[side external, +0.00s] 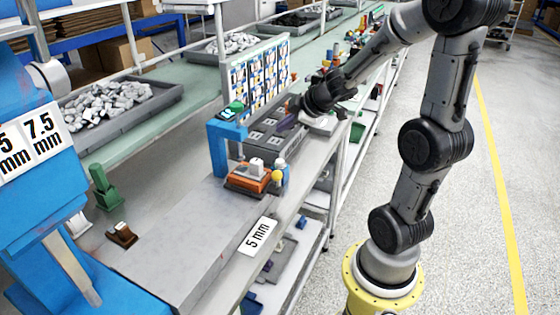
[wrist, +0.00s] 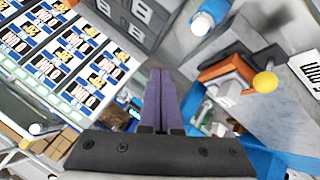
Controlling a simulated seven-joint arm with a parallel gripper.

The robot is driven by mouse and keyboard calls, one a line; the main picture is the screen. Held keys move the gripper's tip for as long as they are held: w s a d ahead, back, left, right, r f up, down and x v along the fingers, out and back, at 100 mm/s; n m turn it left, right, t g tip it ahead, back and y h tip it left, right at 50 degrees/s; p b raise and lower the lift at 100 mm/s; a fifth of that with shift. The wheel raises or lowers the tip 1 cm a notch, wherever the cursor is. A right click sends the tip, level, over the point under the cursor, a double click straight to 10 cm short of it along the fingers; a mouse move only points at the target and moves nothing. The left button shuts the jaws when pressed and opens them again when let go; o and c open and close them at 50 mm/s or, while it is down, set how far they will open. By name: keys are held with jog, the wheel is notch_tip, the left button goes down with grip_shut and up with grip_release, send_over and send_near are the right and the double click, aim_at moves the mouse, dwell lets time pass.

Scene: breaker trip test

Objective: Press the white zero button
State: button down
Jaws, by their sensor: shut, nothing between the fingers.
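An orange device (side external: 250,178) with a white block-like part (side external: 257,166) on top sits on the bench beside a yellow ball (side external: 277,176). In the wrist view the orange device (wrist: 226,68), its white part (wrist: 232,92) and the yellow ball (wrist: 265,82) are to the right of my fingers. No zero mark is readable, so I cannot tell whether the white part is the button. My gripper (wrist: 160,72) is shut and empty, its purple fingers pressed together. In the side view my gripper (side external: 288,124) is above the grey housing, behind and apart from the orange device.
A blue frame (side external: 217,150) stands at the left of the grey housing (side external: 262,138). A panel of printed labels (side external: 262,75) stands behind. The bench top (side external: 185,225) in front is mostly clear.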

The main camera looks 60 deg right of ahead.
jog(key=shift+f, duration=3.8)
jog(key=shift+f, duration=0.15)
jog(key=shift+f, duration=0.3)
jog(key=shift+f, duration=0.5)
jog(key=shift+r, duration=0.9)
jog(key=shift+r, duration=0.1)
jog(key=shift+r, duration=2.4)
